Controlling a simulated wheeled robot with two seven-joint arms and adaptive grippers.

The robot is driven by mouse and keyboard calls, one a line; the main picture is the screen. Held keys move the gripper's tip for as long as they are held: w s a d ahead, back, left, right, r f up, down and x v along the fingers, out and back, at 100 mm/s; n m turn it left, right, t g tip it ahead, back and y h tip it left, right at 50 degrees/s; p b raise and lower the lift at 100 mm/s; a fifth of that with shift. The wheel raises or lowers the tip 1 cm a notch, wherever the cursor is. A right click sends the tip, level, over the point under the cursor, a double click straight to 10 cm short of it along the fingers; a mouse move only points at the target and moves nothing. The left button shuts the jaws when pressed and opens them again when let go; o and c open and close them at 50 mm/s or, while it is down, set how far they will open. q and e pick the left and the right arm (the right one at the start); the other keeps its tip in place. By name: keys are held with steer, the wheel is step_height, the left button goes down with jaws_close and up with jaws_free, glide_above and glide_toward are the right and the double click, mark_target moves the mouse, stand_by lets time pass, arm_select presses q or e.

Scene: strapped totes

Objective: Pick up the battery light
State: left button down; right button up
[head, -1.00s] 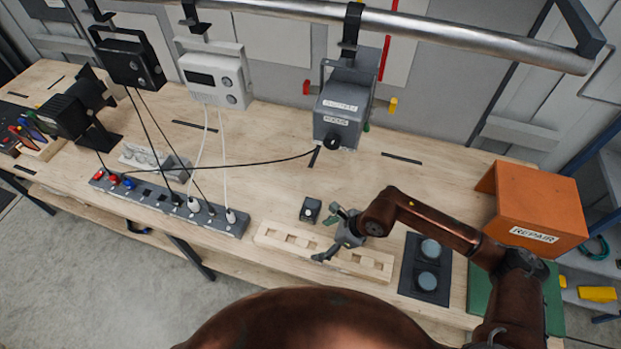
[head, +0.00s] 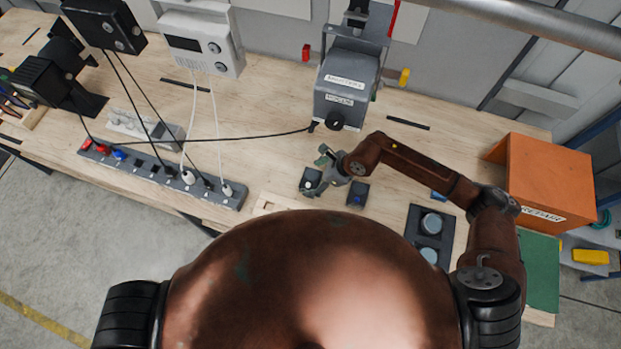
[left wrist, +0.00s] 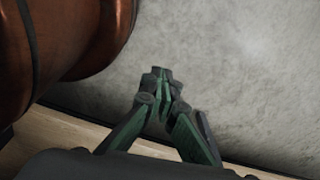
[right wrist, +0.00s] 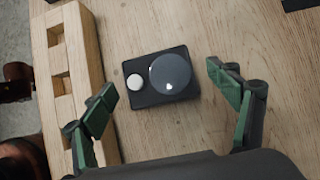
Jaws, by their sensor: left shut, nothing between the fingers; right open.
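A small dark box with a round dark lens and a white button, seemingly the battery light (right wrist: 143,98), lies flat on the wooden bench. It shows in the head view too (head: 309,184), partly covered by my right gripper (head: 320,172). In the right wrist view my right gripper (right wrist: 163,84) is open, its fingers on either side of the box and apart from it. I cannot tell the height between them. My left gripper (left wrist: 160,76) is shut and empty, with grey floor and a bench edge behind it; the head view does not show it.
A second dark box with a blue part (head: 357,195) stands just right of my right gripper. A wooden slotted block (right wrist: 68,80) lies close beside the light. A dark panel with two round discs (head: 418,240), an orange REPAIR box (head: 545,175) and a power strip (head: 140,172) stand around.

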steer(key=shift+x, duration=1)
steer(key=shift+r, duration=0.1)
steer(key=c, duration=1.6)
